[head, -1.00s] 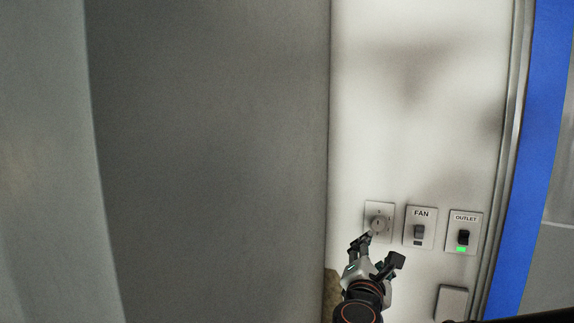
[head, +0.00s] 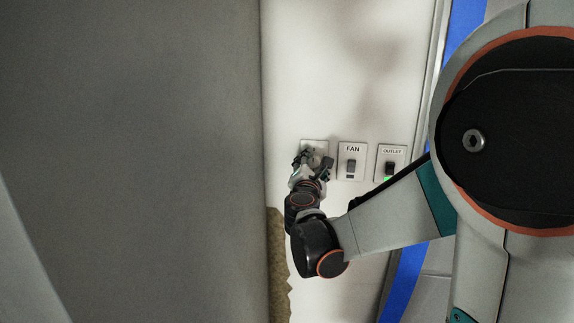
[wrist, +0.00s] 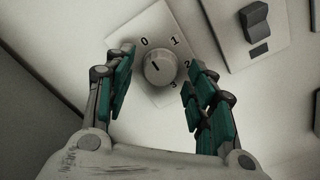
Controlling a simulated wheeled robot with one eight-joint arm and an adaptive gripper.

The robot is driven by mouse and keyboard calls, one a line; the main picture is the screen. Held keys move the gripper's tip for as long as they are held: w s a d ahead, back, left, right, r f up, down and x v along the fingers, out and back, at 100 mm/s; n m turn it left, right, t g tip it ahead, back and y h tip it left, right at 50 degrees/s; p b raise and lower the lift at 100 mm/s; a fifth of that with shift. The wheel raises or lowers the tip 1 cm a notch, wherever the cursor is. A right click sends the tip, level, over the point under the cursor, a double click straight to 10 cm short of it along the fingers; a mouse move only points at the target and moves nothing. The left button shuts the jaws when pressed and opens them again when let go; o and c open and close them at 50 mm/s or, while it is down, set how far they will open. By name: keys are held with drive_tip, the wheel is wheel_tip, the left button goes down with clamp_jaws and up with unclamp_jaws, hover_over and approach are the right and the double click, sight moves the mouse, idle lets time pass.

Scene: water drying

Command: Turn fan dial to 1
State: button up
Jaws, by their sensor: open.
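The fan dial (wrist: 160,68) is a round grey knob on a light square plate (wrist: 150,97), with 0, 1, 2 and 3 printed around it. A short dark mark on its face points toward the upper left, nearest the 0. My gripper (wrist: 162,60) is open, with one green-padded finger on each side of the knob. I cannot tell whether either finger touches it. In the head view my gripper (head: 314,160) is in front of the dial plate (head: 314,144) and hides most of the knob.
Right of the dial are the FAN switch (head: 352,162) and the OUTLET switch (head: 391,163) with a green light. A large grey panel (head: 160,150) stands close on the left. My arm covers the right side of the head view.

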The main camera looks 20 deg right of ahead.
drive_tip(key=shift+w+d, duration=0.15)
drive_tip(key=c, duration=1.1)
drive_tip(key=m+b, duration=0.2)
drive_tip(key=m, duration=0.3)
drive_tip(key=shift+b, duration=0.4)
drive_tip(key=m+b, duration=0.2)
drive_tip(key=m, duration=0.4)
drive_tip(key=shift+m, duration=0.4)
